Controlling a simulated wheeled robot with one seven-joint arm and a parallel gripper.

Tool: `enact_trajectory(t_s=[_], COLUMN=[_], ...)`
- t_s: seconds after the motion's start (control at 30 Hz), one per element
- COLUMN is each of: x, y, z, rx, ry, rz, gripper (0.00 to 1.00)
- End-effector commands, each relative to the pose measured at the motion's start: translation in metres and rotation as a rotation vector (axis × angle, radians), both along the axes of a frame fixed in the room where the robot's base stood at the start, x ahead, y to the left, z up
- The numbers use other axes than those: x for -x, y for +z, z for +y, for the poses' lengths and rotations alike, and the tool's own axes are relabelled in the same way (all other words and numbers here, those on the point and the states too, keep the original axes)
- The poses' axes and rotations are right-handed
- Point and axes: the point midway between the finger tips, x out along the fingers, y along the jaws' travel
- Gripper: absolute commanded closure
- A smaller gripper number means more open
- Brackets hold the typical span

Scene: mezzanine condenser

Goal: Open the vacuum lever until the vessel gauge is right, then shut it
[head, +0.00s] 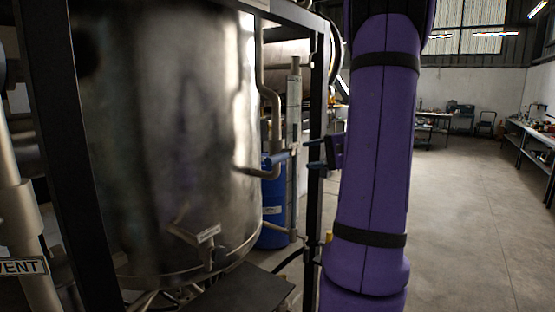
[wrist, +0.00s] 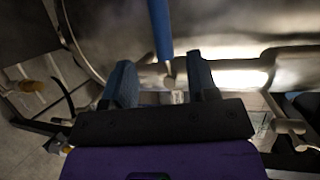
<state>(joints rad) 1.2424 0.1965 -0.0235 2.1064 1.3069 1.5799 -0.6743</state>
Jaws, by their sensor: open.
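The vacuum lever, with a blue handle (head: 274,159), sits on the pipework beside the steel vessel (head: 170,140). In the wrist view the blue handle (wrist: 160,28) extends from the top edge to a metal pivot on a pipe. My gripper (head: 312,154) is to the right of the lever, its fingers pointing left toward it, with a gap between. In the wrist view my gripper (wrist: 161,75) is open and empty, and the handle lines up between its two blue fingers, beyond their tips. No gauge face can be made out in either view.
A black frame post (head: 318,110) stands close to my gripper. A blue drum (head: 271,215) is behind the pipes. A pipe with a VENT label (head: 22,267) is at lower left. A labelled fitting (head: 207,236) is low on the vessel. Open floor (head: 460,220) lies to the right.

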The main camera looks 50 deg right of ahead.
Motion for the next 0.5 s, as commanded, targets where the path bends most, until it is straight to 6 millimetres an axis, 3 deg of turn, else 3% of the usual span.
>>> enact_trajectory(t_s=[0.17, 0.5], x=[-0.003, -0.052], y=[-0.001, -0.012], z=[-0.003, 0.023], rx=[-0.005, -0.005], ry=[-0.014, -0.010], rz=[-0.015, -0.012], gripper=[0.47, 0.47])
